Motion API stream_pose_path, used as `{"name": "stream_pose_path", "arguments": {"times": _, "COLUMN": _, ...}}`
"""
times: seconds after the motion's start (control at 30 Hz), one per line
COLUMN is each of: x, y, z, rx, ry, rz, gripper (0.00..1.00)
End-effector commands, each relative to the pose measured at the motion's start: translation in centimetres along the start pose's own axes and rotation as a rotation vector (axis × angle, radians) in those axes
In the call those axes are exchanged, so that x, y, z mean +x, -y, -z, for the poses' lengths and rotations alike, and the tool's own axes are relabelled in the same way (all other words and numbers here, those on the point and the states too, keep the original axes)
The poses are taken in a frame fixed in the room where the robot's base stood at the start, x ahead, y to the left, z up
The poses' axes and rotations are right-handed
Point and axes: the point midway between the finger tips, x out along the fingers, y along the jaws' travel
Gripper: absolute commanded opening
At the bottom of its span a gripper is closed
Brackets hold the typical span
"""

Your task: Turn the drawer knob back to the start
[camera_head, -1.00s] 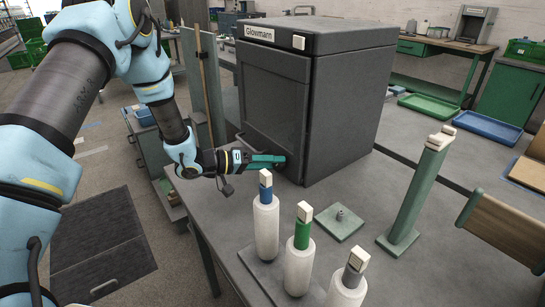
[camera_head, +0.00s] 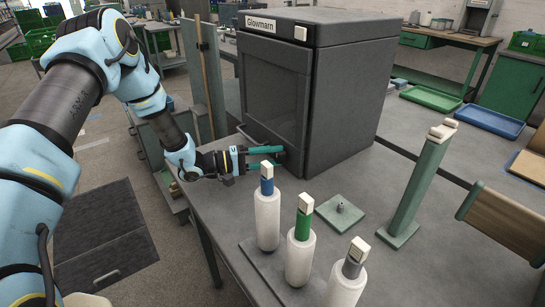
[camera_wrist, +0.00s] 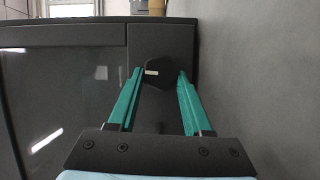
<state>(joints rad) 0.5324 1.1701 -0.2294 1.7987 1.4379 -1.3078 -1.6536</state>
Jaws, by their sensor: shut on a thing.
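The drawer knob (camera_wrist: 158,75) is a dark, many-sided knob with a short pale mark, low on the front of the black Glowmarn machine (camera_head: 345,95). In the wrist view it sits between the two green fingers of my gripper (camera_wrist: 159,82), which are shut on its sides. The pale mark lies nearly level in that view. In the head view my gripper (camera_head: 268,158) reaches the machine's lower front corner from the left, one finger above the other. The knob is mostly hidden there by the fingers.
A green post (camera_head: 418,190) and a small green plate (camera_head: 340,217) are to the right.

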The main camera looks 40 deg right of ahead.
Motion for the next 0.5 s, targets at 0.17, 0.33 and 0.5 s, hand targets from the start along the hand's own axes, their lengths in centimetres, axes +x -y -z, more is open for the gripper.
{"name": "stream_pose_path", "arguments": {"times": 0.17, "x": 0.0, "y": 0.07, "z": -0.05, "rx": -0.004, "ry": 0.001, "rz": 0.0, "gripper": 0.0}}
{"name": "stream_pose_path", "arguments": {"times": 0.33, "x": 0.0, "y": 0.07, "z": -0.06, "rx": -0.004, "ry": 0.001, "rz": 0.0, "gripper": 0.0}}
{"name": "stream_pose_path", "arguments": {"times": 0.5, "x": 0.0, "y": 0.06, "z": -0.05, "rx": -0.003, "ry": 0.0, "rz": 0.0, "gripper": 0.66}}
